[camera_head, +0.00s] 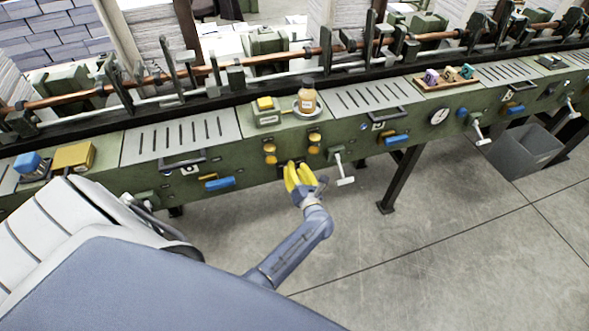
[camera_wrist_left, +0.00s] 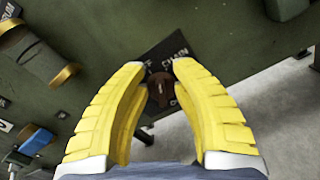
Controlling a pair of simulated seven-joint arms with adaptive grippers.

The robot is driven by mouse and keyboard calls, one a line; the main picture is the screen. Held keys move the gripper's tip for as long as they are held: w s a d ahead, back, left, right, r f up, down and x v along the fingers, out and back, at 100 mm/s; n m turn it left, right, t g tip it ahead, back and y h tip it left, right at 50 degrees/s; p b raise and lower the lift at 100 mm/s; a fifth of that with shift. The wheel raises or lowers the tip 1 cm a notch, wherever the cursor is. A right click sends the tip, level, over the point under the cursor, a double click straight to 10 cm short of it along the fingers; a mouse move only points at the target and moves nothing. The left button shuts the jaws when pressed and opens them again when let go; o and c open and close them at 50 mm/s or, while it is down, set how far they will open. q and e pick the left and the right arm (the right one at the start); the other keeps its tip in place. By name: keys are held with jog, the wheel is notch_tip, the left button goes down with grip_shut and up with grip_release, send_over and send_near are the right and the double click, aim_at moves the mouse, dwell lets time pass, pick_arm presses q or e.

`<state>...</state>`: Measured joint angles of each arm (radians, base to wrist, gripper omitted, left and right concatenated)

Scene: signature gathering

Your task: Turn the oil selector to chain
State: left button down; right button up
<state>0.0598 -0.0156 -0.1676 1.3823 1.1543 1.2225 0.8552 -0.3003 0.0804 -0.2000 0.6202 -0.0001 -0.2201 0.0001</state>
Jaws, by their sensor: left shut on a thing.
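The oil selector is a dark reddish-brown knob (camera_wrist_left: 160,90) on a black plate (camera_wrist_left: 180,40) on the green machine front, seen in the left wrist view. White lettering above the knob reads CHAIN; other lettering is partly hidden by the fingers. A small light mark shows on the knob, but I cannot tell exactly which label it points to. My left gripper (camera_wrist_left: 160,69) has its yellow fingers on both sides of the knob, shut on it. In the head view my left gripper (camera_head: 297,168) is at the machine front and mostly covers the plate. My right gripper is not in view.
A blue handle (camera_head: 219,183) is farther left. The floor in front is clear.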

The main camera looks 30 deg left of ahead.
pick_arm(q)
jog(key=shift+w+f+m, duration=0.1)
jog(key=shift+w+m, duration=0.1)
jog(key=shift+m, duration=1.6)
jog(key=c, duration=1)
grip_release()
jog(key=shift+d+f, duration=0.1)
jog(key=v, duration=0.7)
jog(key=shift+d, duration=0.15)
jog(key=shift+s+m, duration=0.15)
jog(key=shift+m, duration=0.15)
